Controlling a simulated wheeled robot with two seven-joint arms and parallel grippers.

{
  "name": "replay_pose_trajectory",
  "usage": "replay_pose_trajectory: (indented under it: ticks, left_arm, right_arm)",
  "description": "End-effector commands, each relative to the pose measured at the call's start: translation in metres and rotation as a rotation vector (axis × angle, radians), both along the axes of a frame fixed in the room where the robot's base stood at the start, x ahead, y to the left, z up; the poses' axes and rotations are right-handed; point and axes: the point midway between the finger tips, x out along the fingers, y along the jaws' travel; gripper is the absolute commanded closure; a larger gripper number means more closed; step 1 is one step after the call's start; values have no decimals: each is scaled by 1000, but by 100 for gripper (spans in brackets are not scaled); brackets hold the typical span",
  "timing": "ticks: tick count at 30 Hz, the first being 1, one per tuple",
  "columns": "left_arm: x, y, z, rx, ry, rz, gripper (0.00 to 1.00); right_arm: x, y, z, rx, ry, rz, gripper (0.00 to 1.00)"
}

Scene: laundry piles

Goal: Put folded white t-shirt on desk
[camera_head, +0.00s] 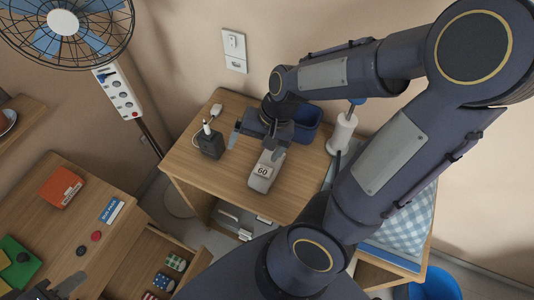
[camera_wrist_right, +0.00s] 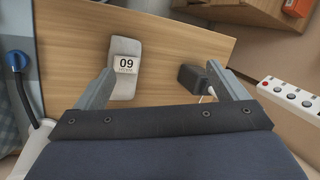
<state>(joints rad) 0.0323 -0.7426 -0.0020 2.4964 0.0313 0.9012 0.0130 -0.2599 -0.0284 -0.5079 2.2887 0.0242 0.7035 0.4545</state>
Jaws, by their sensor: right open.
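No folded white t-shirt can be made out in either view. The wooden desk (camera_head: 225,175) stands in the middle of the head view, and its top also fills much of the right wrist view (camera_wrist_right: 75,45). My right gripper (camera_head: 258,143) is over the desk, open and empty; its two fingers (camera_wrist_right: 163,86) are spread wide in the wrist view. A grey stand with a number card (camera_head: 262,180) lies below it, between the fingers in the wrist view. My left gripper (camera_head: 55,286) is only partly in view at the bottom left edge; its opening is unclear.
A fan (camera_head: 62,22) and power strip (camera_head: 118,92) are at left. A drawer (camera_head: 145,265) is open at lower left.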

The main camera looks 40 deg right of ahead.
Motion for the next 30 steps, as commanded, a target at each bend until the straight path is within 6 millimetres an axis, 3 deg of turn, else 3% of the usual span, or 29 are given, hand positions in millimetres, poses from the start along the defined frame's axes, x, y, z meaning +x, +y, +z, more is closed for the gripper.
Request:
replay_pose_trajectory:
  ticks: [1,4,10,15,24,30]
  left_arm:
    - [0,0,0,0,0,0,64]
    - [0,0,0,0,0,0,64]
    - [0,0,0,0,0,0,64]
    - [0,0,0,0,0,0,64]
    - [0,0,0,0,0,0,64]
    - [0,0,-26,0,0,0,64]
  right_arm:
    - [-10,6,21,24,-85,60,8]
    - [-32,16,53,15,-231,199,8]
    - [-71,28,84,-110,-433,406,8]
    - [-85,31,90,-185,-492,482,8]
    - [-86,32,90,-194,-497,491,8]
    - [-86,32,64,-193,-497,490,8]
